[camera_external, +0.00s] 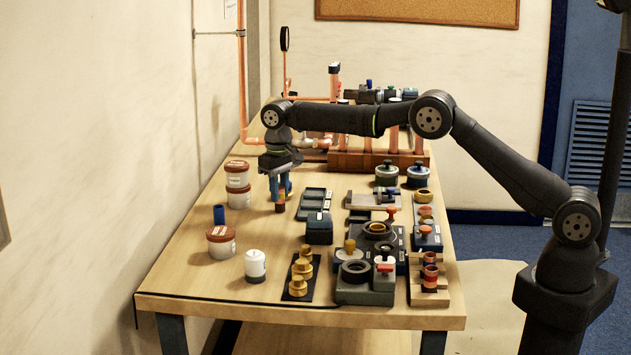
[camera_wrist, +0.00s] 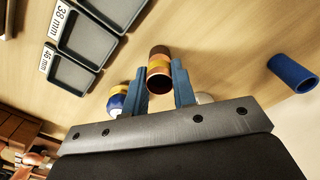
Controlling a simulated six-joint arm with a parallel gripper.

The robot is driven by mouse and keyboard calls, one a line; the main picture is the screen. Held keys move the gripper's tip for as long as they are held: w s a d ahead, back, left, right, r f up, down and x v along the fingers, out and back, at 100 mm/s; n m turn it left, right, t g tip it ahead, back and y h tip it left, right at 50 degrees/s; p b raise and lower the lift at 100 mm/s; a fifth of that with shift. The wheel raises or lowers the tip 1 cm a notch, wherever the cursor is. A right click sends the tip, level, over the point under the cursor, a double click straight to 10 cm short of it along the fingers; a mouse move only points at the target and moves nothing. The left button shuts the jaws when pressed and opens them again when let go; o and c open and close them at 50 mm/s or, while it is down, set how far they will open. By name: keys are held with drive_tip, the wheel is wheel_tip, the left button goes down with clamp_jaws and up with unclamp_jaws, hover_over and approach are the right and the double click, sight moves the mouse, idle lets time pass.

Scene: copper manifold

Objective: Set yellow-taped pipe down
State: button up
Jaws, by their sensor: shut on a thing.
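The yellow-taped pipe (camera_external: 280,203) is a short copper piece that hangs below my gripper (camera_external: 280,186) over the left middle of the table. In the wrist view the pipe (camera_wrist: 159,72) shows a yellow band, a dark brown far end and an open copper near end. My gripper's blue fingers (camera_wrist: 158,88) are shut on it, one on each side. The pipe looks roughly upright in the outside view. I cannot tell whether its lower end touches the wood.
Size-labelled grey trays (camera_wrist: 85,42) lie beside the pipe. Bare tabletop (camera_external: 262,226) surrounds the pipe.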

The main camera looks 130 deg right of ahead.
drive_tip(key=shift+f, duration=0.15)
drive_tip(key=o, duration=1)
wheel_tip(320, 180, up, 12)
drive_tip(key=shift+r, duration=0.15)
drive_tip(key=shift+f, duration=5)
drive_tip(key=shift+f, duration=0.1)
